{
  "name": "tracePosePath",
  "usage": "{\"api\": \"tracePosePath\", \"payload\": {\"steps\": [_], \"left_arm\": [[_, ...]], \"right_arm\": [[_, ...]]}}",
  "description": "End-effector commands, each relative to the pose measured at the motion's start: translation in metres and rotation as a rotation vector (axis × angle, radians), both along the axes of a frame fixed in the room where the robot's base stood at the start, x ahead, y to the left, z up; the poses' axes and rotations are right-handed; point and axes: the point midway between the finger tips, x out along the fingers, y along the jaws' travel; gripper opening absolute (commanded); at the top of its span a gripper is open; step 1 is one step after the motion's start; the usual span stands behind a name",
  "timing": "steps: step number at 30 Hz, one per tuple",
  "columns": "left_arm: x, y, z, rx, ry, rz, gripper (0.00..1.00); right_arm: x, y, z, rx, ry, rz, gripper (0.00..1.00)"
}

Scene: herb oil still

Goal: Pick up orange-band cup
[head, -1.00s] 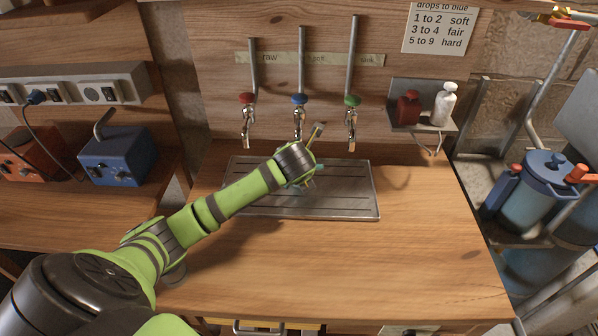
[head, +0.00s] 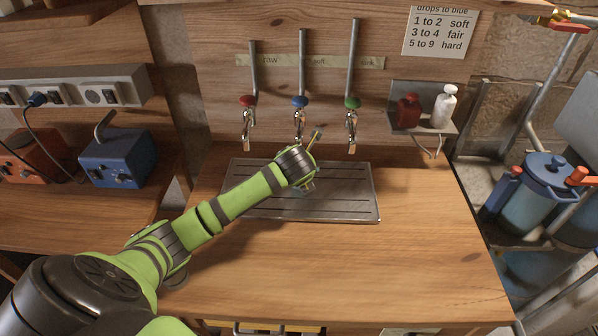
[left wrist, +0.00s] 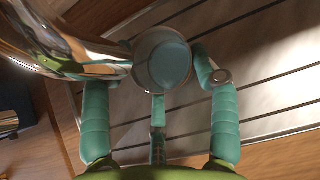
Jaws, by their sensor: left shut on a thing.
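A small round cup (left wrist: 163,62) shows in the left wrist view, seen from above, with a pale rim and a grey-blue inside. Its orange band is not visible. In the head view the left gripper (head: 308,186) is mostly hidden behind my wrist, over the metal drip tray (head: 350,208) below the taps. The cup cannot be made out there. My right gripper is not in view.
Three taps with red (head: 247,101), blue (head: 299,101) and green (head: 352,102) knobs hang behind the tray. A shiny tap body (left wrist: 65,50) is close beside the cup in the left wrist view. A small shelf (head: 425,127) holds two bottles. The counter's right side is clear.

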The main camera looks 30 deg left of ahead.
Motion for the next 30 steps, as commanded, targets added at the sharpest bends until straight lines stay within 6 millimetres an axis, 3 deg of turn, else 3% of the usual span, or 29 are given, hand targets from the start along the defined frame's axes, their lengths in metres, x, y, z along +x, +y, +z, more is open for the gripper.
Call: {"api": "tracePosePath", "payload": {"steps": [11, 30], "left_arm": [[0.001, 0.0, 0.014, 0.0, -0.002, 0.001, 0.04], [-0.07, -0.043, 0.013, 0.001, 0.002, -0.003, 0.04]], "right_arm": [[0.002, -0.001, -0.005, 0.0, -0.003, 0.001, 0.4], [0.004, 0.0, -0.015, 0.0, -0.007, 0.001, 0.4]]}}
